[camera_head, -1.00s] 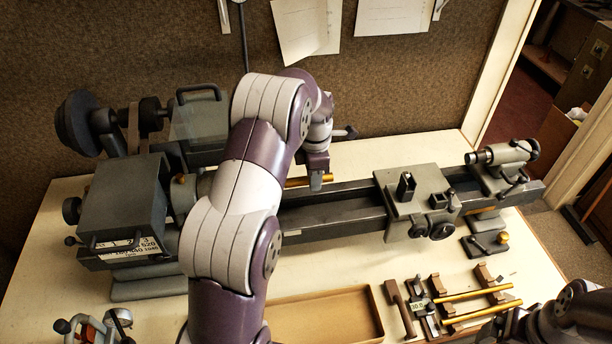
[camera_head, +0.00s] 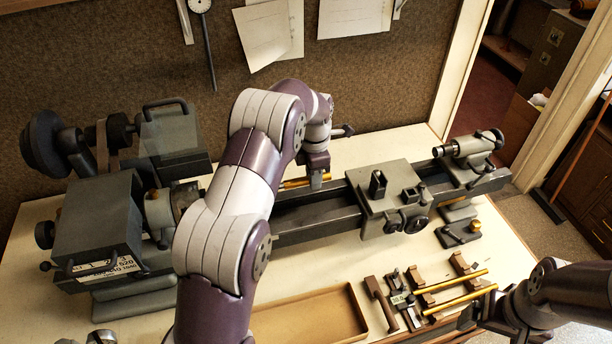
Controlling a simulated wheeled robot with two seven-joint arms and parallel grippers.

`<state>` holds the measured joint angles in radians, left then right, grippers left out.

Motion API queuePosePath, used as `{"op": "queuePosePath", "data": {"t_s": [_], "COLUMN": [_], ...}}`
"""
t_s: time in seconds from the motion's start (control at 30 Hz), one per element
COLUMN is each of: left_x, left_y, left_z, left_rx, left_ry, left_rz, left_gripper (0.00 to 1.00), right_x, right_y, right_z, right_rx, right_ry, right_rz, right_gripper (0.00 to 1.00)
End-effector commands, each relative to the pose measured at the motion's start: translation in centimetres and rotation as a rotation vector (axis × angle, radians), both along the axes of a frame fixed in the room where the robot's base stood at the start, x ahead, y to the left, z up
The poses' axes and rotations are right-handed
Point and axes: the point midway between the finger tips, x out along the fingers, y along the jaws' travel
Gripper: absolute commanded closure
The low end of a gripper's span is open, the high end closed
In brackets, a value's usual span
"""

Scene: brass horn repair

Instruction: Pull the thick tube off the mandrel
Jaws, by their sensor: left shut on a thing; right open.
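My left gripper (camera_head: 318,178) is above the lathe bed, to the left of the carriage, and is shut on a brass-coloured tube (camera_head: 293,182). The tube shows as a short golden length left of the jaws, with what looks like a second golden edge beside it. My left arm covers the stretch toward the chuck (camera_head: 160,210), so I cannot tell whether the tube still sits around the mandrel. My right gripper (camera_head: 474,318) is open and empty at the lower right, near the front edge of the bench.
The lathe carriage (camera_head: 400,178) and tailstock (camera_head: 468,146) stand to the right of the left gripper. The back of the bench is clear.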

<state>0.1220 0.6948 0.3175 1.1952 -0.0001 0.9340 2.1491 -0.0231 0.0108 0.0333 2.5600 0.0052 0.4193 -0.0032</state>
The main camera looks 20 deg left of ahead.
Motion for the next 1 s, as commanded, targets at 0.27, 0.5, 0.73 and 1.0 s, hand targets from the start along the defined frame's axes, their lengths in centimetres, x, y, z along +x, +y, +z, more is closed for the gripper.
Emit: {"op": "queuePosePath", "data": {"t_s": [0.27, 0.5, 0.73, 1.0], "left_x": [1.2, 2.2, 2.3, 1.8], "left_y": [-1.5, -2.6, -2.8, -3.3], "left_z": [0.2, 0.2, 0.0, 1.1], "left_rx": [0.0, 0.0, 0.0, 0.0], "left_ry": [0.0, 0.0, 0.0, -0.001], "left_rz": [-0.001, -0.001, 0.0, -0.002], "left_gripper": [1.0, 1.0, 1.0, 1.0], "right_x": [0.0, 0.0, 0.0, 0.0], "right_y": [0.0, 0.0, 0.0, 0.0], "right_z": [1.1, 1.9, 1.9, 2.6], "right_rx": [0.0, 0.0, 0.0, 0.0], "right_ry": [0.0, 0.0, 0.0, 0.0], "right_rz": [0.0, 0.0, 0.0, 0.0], "right_gripper": [0.1, 0.1, 0.1, 0.1]}}
